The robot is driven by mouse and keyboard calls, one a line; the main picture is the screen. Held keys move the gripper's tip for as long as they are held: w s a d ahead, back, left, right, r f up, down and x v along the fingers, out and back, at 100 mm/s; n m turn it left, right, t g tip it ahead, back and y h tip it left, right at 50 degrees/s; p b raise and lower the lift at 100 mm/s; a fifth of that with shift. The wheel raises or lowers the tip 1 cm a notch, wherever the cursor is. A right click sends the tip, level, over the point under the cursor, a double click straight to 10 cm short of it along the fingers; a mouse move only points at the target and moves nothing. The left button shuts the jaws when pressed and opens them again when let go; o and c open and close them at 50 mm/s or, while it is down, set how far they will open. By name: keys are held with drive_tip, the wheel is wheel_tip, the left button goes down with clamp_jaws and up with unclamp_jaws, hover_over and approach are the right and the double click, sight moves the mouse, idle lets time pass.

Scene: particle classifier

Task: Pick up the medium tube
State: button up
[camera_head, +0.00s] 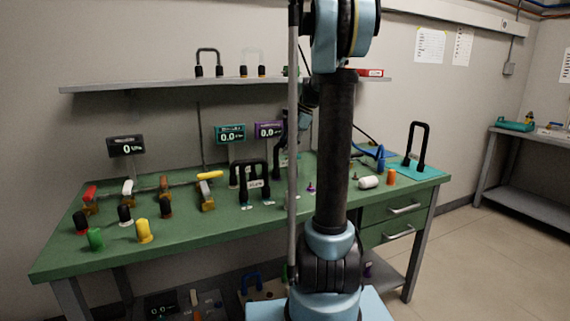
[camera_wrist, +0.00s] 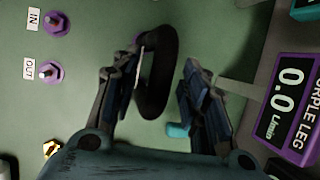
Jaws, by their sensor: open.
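In the wrist view a thick black curved tube (camera_wrist: 158,75) shows between the fingers of my gripper (camera_wrist: 160,85). The gripper is open, with one finger on each side; contact with the tube does not show. A thin pale strip marks the tube's left side. In the head view my arm mostly hides the gripper over the green bench. Black U-shaped tubes (camera_head: 240,171) stand on the bench left of the arm. Another stands at the right (camera_head: 418,140), on a teal mat. I cannot tell which is labelled medium.
Purple ports (camera_wrist: 50,72) marked IN and OUT sit left of the gripper in the wrist view. A purple-framed display (camera_wrist: 292,105) is close on the right. Coloured valves (camera_head: 143,230) stand at the bench's left. A shelf (camera_head: 140,86) with more tubes hangs above.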

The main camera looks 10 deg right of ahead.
clamp_jaws()
drive_tip(key=shift+d, duration=0.1)
drive_tip(key=shift+r, duration=0.1)
